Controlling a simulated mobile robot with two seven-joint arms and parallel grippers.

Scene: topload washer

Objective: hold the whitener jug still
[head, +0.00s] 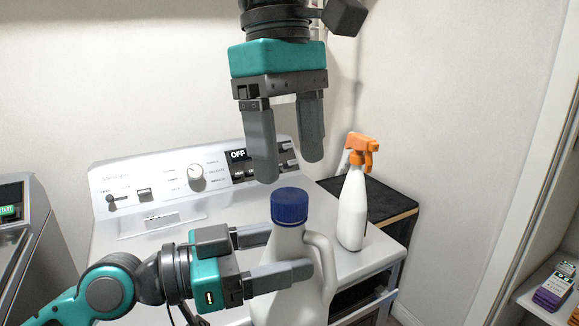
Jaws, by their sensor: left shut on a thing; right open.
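The whitener jug (290,245) is a white jug with a blue cap (289,206) and a side handle. It stands upright at the front of the washer, and its bottom is out of view. My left gripper (290,255) comes in from the left and is shut on the jug's upper body, one finger in front and one behind. The rear finger is partly hidden by the jug. My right gripper (290,172) hangs from above, pointing down. Its fingers are apart and empty, just above the cap and not visibly touching it.
A white spray bottle with an orange trigger (353,205) stands right of the jug. The washer's control panel (165,185) is behind, with a display reading OFF. A dark-topped stand (385,200) is at the right. A shelf with a small box (553,290) is at far right.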

